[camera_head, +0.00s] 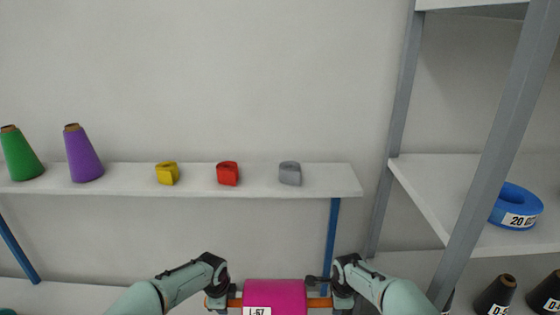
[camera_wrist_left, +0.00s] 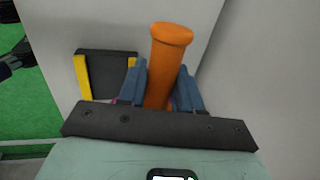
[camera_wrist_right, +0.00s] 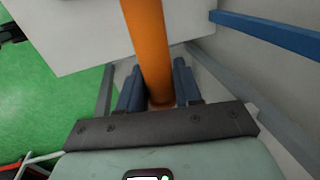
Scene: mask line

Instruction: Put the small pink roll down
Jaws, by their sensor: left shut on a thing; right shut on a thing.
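My left gripper (camera_head: 226,301) is shut on the left end of the bar, and my right gripper (camera_head: 330,300) is shut on the right end. The orange bar (camera_wrist_left: 165,68) shows between the blue fingers in the left wrist view. It also shows between the fingers in the right wrist view (camera_wrist_right: 147,45). The pink roll is mostly hidden in both wrist views.
A black holder with yellow sides (camera_wrist_left: 107,75) is on a white surface (camera_wrist_left: 62,55) beside my left gripper. A wall shelf (camera_head: 120,182) carries green and purple cones and small yellow, red and grey rolls. A rack with a grey post (camera_head: 500,135) stands right, holding a blue roll (camera_head: 515,205).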

